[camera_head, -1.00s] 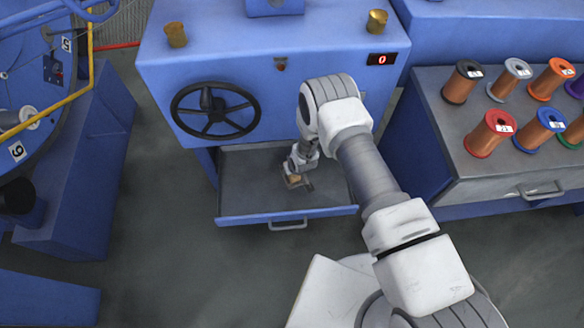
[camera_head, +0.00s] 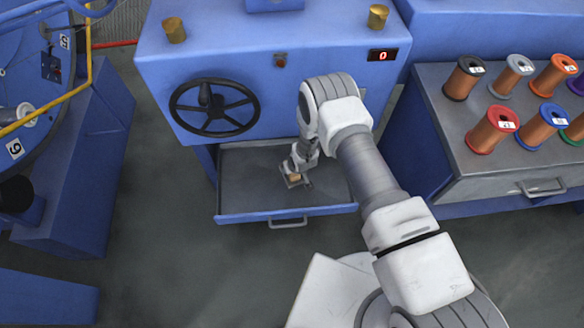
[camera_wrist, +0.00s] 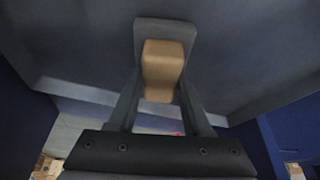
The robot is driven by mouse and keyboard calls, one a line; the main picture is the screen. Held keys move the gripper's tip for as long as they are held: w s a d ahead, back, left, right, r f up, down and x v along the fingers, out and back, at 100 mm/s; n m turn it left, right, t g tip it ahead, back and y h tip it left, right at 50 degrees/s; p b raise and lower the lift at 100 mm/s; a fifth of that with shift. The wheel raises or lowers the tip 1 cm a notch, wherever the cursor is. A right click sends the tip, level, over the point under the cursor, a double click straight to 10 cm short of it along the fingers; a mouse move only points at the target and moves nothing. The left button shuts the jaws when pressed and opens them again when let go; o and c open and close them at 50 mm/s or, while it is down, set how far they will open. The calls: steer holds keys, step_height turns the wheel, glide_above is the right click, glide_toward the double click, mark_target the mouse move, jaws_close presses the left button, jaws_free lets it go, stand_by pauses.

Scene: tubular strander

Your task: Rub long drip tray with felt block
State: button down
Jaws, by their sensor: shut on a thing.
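The long drip tray (camera_head: 245,185) is a grey, pulled-out drawer with a blue front edge and a handle, under the blue machine housing. My gripper (camera_head: 296,179) is down inside it, right of its middle. The gripper is shut on a small tan felt block (camera_wrist: 163,68), which sits between the two fingers in the wrist view. The block also shows as a small tan patch at the fingertips in the head view. The grey tray floor (camera_wrist: 80,45) fills much of the wrist view behind the block. I cannot tell whether the block touches the floor.
A black handwheel (camera_head: 214,107) juts from the housing above the tray's left part. A red digit display (camera_head: 383,55) is at upper right. A bench (camera_head: 450,165) with several coloured spools stands at right. The floor before the tray is clear.

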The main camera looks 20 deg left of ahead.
steer(key=shift+f+b, duration=0.65)
steer(key=shift+f, duration=0.05)
steer(key=shift+w+d+r, duration=0.1)
steer(key=shift+w+d, duration=0.35)
steer(key=shift+d, duration=0.35)
steer(key=shift+w+d, duration=0.45)
steer(key=shift+d, duration=0.3)
steer(key=shift+f+b, duration=0.25)
steer(key=shift+b, duration=0.25)
steer(key=shift+s+a+f+b, duration=0.1)
steer(key=shift+s+a+b, duration=0.3)
steer(key=shift+a, duration=0.3)
steer(key=shift+s+a+f+b, duration=0.1)
steer(key=shift+s+a+b, duration=0.15)
steer(key=shift+s+a, duration=0.5)
steer(key=shift+a, duration=0.1)
steer(key=shift+r, duration=0.1)
steer(key=shift+w+r+p, duration=0.15)
steer(key=shift+r+p, duration=0.9)
steer(key=shift+r, duration=0.5)
steer(key=shift+w+r+p, duration=0.1)
steer(key=shift+r+p, duration=0.9)
steer(key=shift+r, duration=0.5)
